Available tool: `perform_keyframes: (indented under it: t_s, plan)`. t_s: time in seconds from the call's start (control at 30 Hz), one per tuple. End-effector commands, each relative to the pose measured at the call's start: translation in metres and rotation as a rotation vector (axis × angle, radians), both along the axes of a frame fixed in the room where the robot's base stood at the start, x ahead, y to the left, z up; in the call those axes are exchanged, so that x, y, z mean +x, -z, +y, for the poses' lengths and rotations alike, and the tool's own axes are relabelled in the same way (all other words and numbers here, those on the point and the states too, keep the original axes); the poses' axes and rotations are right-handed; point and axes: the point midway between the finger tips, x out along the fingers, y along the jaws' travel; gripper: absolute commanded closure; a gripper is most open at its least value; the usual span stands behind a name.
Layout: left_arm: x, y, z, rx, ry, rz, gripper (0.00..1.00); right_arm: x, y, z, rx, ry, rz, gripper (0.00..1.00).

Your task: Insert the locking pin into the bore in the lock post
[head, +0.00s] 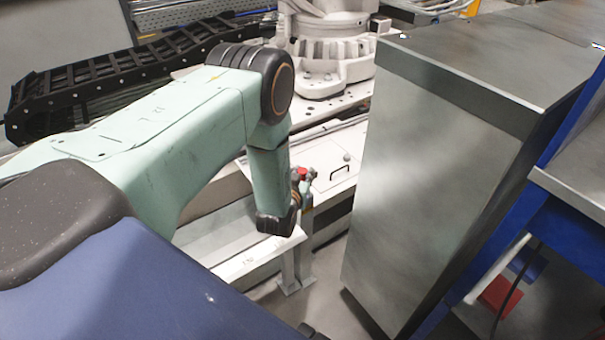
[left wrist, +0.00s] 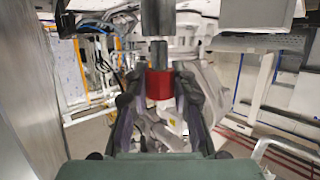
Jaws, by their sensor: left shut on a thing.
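My left gripper (left wrist: 158,95) is shut on the locking pin, with its two dark fingers on either side of the pin's red part (left wrist: 158,84). The pin's grey metal end points up in the wrist picture. A dark grey cylindrical part (left wrist: 158,17), perhaps of the lock post, lies straight beyond that end; I cannot tell whether they touch. No bore opening is visible. In the head view, my left gripper (head: 302,182) is small and partly hidden behind my wrist, with a bit of red (head: 302,173) in it. A grey post (head: 304,262) stands below it. My right gripper is out of view.
A large metal cabinet (head: 430,170) stands close to the right of my left gripper. A white robot base (head: 325,50) and a black cable chain (head: 120,80) are behind. A pale ledge (head: 250,258) lies below my wrist. The floor between ledge and cabinet is narrow.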

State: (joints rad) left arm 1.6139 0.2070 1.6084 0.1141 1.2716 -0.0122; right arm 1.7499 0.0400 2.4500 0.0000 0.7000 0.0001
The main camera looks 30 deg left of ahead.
Motion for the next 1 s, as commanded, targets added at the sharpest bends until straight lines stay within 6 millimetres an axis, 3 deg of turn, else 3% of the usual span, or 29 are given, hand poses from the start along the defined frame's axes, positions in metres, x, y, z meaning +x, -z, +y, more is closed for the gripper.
perform_keyframes:
  t_s: [1.0]
  plan:
    - [0.000,0.023,0.000,0.000,0.000,0.000,1.00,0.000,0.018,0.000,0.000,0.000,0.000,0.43]
